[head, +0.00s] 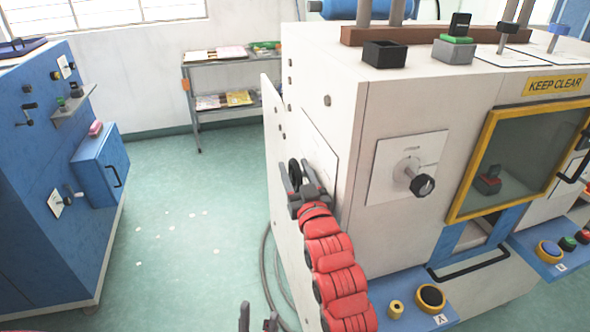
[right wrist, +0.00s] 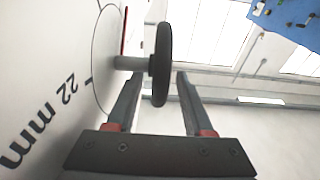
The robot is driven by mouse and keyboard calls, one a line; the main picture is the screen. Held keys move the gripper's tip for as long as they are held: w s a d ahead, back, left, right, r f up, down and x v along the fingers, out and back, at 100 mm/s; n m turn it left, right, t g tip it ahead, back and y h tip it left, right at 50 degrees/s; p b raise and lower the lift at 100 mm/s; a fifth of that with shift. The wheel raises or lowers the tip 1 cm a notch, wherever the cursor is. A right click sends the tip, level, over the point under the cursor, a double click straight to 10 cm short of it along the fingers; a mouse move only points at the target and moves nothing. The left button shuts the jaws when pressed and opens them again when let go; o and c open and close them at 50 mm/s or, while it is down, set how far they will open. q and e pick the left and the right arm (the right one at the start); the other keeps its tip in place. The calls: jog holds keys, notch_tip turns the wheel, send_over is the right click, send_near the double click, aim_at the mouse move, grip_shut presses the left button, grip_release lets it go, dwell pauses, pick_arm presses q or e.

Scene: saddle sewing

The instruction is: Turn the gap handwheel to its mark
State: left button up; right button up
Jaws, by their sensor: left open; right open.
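The gap handwheel (right wrist: 162,60) is a black wheel on a grey shaft, seen nearly edge-on in the right wrist view. Its dial plate (right wrist: 92,50) carries a circle, "22 mm" lettering and a red line beside the shaft. In the head view the handwheel (head: 295,172) is on the white machine's left side. My right gripper (right wrist: 158,78) is open, with its fingers on either side of the wheel's rim; contact is not clear. My left gripper (head: 258,310) is open and empty at the bottom of the head view, low and away from the wheel. The wheel's face is hidden.
The white machine (head: 318,100) has a front knob (head: 422,185), a yellow-framed window (head: 520,150) and push buttons below. A blue cabinet (head: 60,170) stands left and a shelf (head: 225,88) at the back. The green floor between them is mostly free, with a hose beside the machine.

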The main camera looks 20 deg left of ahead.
jog(key=p+v, duration=0.5)
jog(key=v, duration=1.2)
